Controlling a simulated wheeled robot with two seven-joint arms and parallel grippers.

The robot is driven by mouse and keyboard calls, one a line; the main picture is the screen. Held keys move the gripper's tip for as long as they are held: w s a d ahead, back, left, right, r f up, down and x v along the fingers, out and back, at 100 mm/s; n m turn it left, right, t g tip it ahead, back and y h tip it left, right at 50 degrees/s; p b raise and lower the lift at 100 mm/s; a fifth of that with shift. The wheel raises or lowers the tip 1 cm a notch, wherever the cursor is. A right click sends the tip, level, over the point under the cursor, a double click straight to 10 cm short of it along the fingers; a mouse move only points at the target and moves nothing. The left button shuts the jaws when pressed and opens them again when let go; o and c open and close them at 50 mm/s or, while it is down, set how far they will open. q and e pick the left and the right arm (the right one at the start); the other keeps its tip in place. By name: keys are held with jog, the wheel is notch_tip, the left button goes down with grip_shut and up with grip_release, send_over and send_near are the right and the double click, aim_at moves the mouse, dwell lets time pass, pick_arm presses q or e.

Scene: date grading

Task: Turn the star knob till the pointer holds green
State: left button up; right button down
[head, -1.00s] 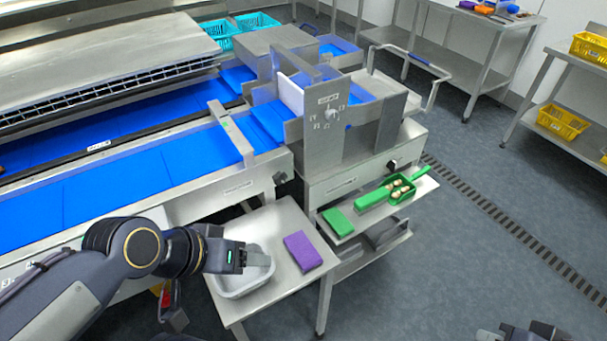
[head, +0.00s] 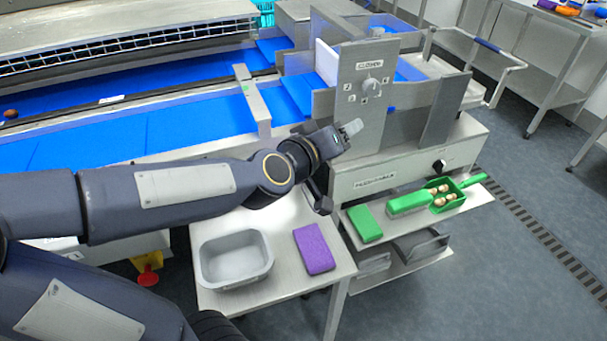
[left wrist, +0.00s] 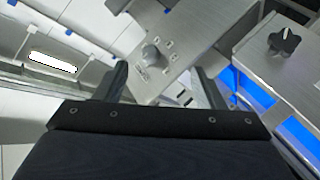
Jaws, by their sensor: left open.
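A dark lobed knob (head: 438,165) sits on the front of the machine's lower box; it shows with its pale bar in the left wrist view (left wrist: 285,41), at the upper right. A grey round knob (head: 371,86) with printed marks around it sits on the upright metal plate (head: 372,122); it also shows in the left wrist view (left wrist: 152,54). My left gripper (head: 350,129) is open and empty, in front of the plate, below and left of the grey knob. In the left wrist view, its fingers (left wrist: 162,82) frame the grey knob, apart from it. I cannot make out a pointer or green mark.
Below the machine, a shelf holds a green block (head: 365,223) and a green scoop (head: 447,203) with several dates. A side table (head: 285,212) holds a grey tub (head: 233,281) and a purple block (head: 314,249). Blue conveyor belts (head: 180,130) run left.

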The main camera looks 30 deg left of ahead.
pick_arm(q)
jog(key=w+a+f+n+g+y+b, duration=0.1)
jog(key=a+f+n+g+y+b, duration=0.2)
jog(key=f+y+b, duration=0.5)
jog(key=w+a+f+n+g+y+b, duration=0.1)
jog(key=w+a+f+n+y+b, duration=0.15)
jog(key=f+n+y+b, duration=0.6)
jog(key=w+a+m, duration=0.1)
jog(key=a, duration=0.1)
jog(key=w+a+m+p, duration=0.1)
jog(key=a, duration=0.1)
jog(key=w+a+m+h, duration=0.1)
jog(key=w+a, duration=0.1)
jog(key=shift+a+f+p, duration=0.15)
jog(key=shift+f+p, duration=0.15)
jog(key=shift+f, duration=0.1)
pick_arm(e)
notch_tip(320, 180, down, 18)
jog(key=shift+r, duration=0.2)
